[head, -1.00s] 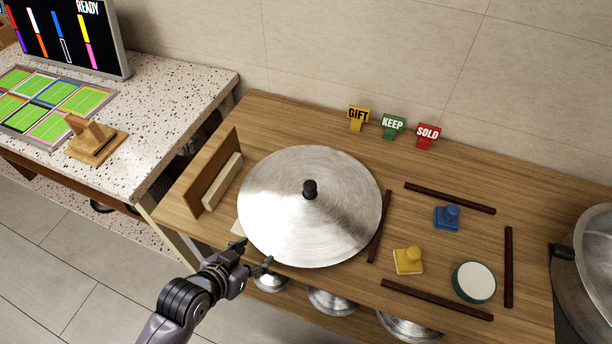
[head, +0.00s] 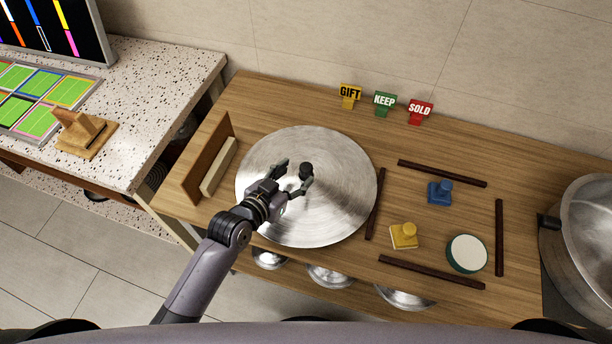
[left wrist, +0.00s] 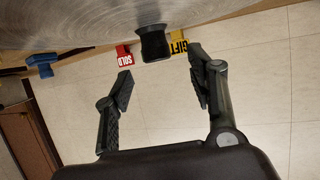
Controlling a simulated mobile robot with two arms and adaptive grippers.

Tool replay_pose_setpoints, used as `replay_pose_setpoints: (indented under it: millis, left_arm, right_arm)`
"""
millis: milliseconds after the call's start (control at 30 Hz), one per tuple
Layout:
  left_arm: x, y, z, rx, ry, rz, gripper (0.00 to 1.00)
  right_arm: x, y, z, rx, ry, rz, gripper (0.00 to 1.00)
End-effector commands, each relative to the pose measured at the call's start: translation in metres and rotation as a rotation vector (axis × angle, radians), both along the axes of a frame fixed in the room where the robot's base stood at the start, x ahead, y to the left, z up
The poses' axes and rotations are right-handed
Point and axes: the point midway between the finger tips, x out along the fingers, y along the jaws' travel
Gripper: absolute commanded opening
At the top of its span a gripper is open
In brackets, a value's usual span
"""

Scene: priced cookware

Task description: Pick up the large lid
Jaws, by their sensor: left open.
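The large lid (head: 338,215) is a wide, round, brushed-metal disc with a black knob (head: 306,170) at its middle. It lies on the wooden table, left of the dark strips. My left gripper (head: 294,178) is open above the lid, its fingertips close to the knob. In the left wrist view the knob (left wrist: 154,43) shows just beyond and between the two open fingers (left wrist: 160,85), and the lid (left wrist: 80,28) fills the top. I cannot tell whether the fingers touch the knob. My right gripper is not in view.
Signs GIFT (head: 350,95), KEEP (head: 384,103) and SOLD (head: 420,111) stand at the back. Dark strips (head: 431,272) surround a blue stamp (head: 440,191), yellow stamp (head: 404,236) and round green-rimmed pad (head: 467,253). A wooden holder (head: 207,160) is left of the lid; a metal pan (head: 590,235) is far right.

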Motion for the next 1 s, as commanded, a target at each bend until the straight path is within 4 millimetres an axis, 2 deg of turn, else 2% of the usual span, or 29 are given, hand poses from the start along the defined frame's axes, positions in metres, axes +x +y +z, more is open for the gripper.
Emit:
replay_pose_setpoints:
  millis: [233,533,867,1000]
  left_arm:
    - [0.012,-0.009,-0.005,-0.002,0.002,-0.001,0.52]
    - [0.039,-0.028,-0.020,-0.001,0.001,0.000,0.52]
    - [0.043,-0.031,-0.024,0.001,0.001,0.000,0.52]
    - [0.043,-0.031,-0.024,0.001,0.001,0.000,0.42]
  right_arm:
    - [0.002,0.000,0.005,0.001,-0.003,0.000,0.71]
    - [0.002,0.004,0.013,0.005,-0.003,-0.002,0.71]
    - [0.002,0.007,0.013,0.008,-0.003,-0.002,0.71]
    - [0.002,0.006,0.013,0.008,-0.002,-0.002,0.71]
